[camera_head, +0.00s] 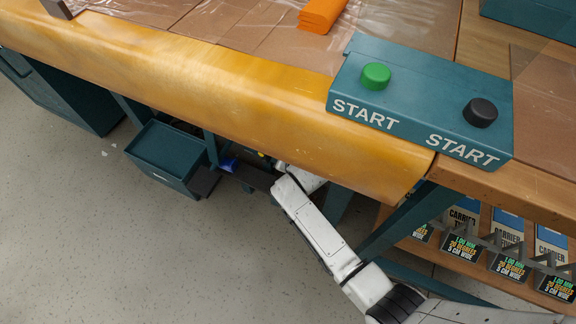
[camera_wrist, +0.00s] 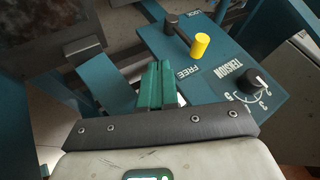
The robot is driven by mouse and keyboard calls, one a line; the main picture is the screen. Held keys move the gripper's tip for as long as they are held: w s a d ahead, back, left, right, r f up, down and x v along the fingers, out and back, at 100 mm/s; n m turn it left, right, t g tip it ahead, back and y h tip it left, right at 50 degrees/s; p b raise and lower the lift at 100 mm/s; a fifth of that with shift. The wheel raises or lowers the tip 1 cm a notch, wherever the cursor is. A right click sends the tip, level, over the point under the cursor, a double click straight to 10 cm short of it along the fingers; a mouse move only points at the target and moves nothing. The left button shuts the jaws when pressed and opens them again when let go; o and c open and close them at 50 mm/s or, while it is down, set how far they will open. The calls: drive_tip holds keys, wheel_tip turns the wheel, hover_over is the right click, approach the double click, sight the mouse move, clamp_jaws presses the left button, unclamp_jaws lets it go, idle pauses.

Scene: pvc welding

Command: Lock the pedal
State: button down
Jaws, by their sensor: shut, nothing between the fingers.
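In the wrist view, a teal panel (camera_wrist: 222,85) carries the labels LOCK, FREE and TENSION. A dark lever (camera_wrist: 178,30) with a yellow cylindrical handle (camera_wrist: 200,45) stands on it, the handle between the LOCK and FREE labels and nearer FREE. My gripper (camera_wrist: 158,72) shows as green fingers, shut and empty, to the left of the handle and apart from it in the picture. In the head view, my arm reaches under the bench and the gripper is hidden. I cannot clearly identify the pedal.
A black TENSION knob (camera_wrist: 258,79) sits at the panel's right. In the head view, the bench's yellow front edge (camera_head: 200,85) overhangs my arm. A teal START box (camera_head: 425,100) and labelled cartons (camera_head: 460,240) are at right. The floor at left is open.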

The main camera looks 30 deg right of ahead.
drive_tip(key=w+a+f+b, duration=0.2)
drive_tip(key=w+b, duration=0.1)
drive_tip(key=w, duration=0.2)
drive_tip(key=shift+w+f+b, duration=0.15)
drive_tip(key=shift+w+b, duration=0.15)
drive_tip(key=shift+w, duration=0.05)
drive_tip(key=shift+a, duration=0.1)
